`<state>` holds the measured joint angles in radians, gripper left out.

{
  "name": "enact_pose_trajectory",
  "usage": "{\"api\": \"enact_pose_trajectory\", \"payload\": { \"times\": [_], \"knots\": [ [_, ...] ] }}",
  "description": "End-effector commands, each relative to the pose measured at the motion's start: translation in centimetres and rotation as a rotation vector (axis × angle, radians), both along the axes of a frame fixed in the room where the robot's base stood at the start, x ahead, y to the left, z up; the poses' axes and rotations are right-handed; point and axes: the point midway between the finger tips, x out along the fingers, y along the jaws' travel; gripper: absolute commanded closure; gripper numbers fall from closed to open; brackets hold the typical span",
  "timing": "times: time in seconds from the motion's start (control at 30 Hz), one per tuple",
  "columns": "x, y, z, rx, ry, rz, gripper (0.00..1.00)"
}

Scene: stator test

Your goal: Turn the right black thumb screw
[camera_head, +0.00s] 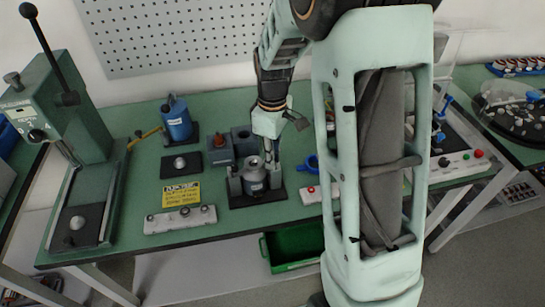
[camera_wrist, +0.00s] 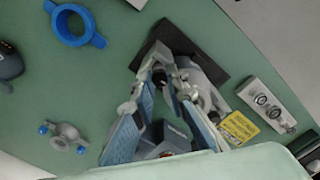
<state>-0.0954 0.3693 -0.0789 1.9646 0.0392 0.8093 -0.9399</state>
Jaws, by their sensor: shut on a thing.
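The grey fixture (camera_head: 255,184) stands on a black base plate (camera_head: 238,202) near the middle of the green table. My gripper (camera_head: 271,163) points down at the right side of this fixture. In the wrist view, my gripper's fingertips (camera_wrist: 172,80) close in on a small dark part, which looks like the right black thumb screw (camera_wrist: 173,98). The fingers largely cover it, and its turn angle cannot be seen. The grey round body of the fixture (camera_wrist: 207,92) is right beside the fingers, over the black plate (camera_wrist: 170,36).
A blue cylinder (camera_head: 178,122) stands behind left. A press (camera_head: 85,120) stands at the far left. A button box (camera_head: 180,219) and yellow label (camera_head: 181,194) lie front left. A blue ring (camera_wrist: 75,24) and a small blue-tipped part (camera_wrist: 63,136) lie nearby. Green table is bare between them.

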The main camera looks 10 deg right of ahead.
Motion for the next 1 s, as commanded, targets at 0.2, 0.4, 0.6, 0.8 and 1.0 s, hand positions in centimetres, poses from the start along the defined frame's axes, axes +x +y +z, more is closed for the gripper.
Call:
{"api": "enact_pose_trajectory", "payload": {
  "times": [0.2,0.4,0.6,0.8,1.0],
  "knots": [
    [0.07,-0.03,0.07,0.000,-0.002,-0.126,1.00],
    [0.07,-0.01,0.08,0.000,-0.002,-0.192,1.00],
    [0.07,0.00,0.09,0.000,-0.002,-0.216,1.00],
    [0.07,0.00,0.10,0.000,-0.003,-0.218,1.00],
    [0.07,0.00,0.09,0.000,-0.002,-0.217,0.82]
  ]
}}
